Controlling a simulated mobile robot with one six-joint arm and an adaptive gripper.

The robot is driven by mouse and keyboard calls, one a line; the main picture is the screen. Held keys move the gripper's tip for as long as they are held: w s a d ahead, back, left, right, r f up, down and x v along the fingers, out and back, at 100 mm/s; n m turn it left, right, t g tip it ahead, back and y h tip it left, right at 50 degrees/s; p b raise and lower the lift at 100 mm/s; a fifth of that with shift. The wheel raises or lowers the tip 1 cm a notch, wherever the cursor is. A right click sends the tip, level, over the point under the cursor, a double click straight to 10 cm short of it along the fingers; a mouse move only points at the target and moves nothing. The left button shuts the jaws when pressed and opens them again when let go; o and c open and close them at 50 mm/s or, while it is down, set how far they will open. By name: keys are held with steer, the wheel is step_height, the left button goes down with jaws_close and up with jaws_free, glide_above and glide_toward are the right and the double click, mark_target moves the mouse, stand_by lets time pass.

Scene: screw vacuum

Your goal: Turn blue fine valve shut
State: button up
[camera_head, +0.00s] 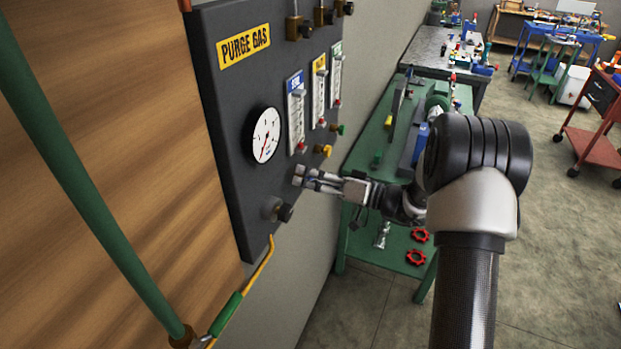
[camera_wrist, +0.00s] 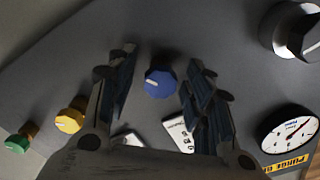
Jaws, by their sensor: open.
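The blue fine valve knob (camera_wrist: 158,83) is round, with a pale mark on its face, and sits on the dark panel (camera_head: 228,120). In the wrist view it shows between the two fingers of my gripper (camera_wrist: 160,68), with a gap on each side. My gripper (camera_head: 304,178) is open at the panel's right side in the head view. There the fingers hide the blue knob. I cannot tell how deep the fingers reach around it.
A yellow knob (camera_wrist: 69,121) and a green knob (camera_wrist: 20,140) are left of the blue one. A large dark knob (camera_wrist: 292,30) stands at the upper right. A round gauge (camera_head: 265,135) and flow meters (camera_head: 296,112) are on the panel. A green bench (camera_head: 370,235) stands behind my arm.

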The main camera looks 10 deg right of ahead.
steer(key=c, duration=1)
steer(key=shift+c, duration=0.4)
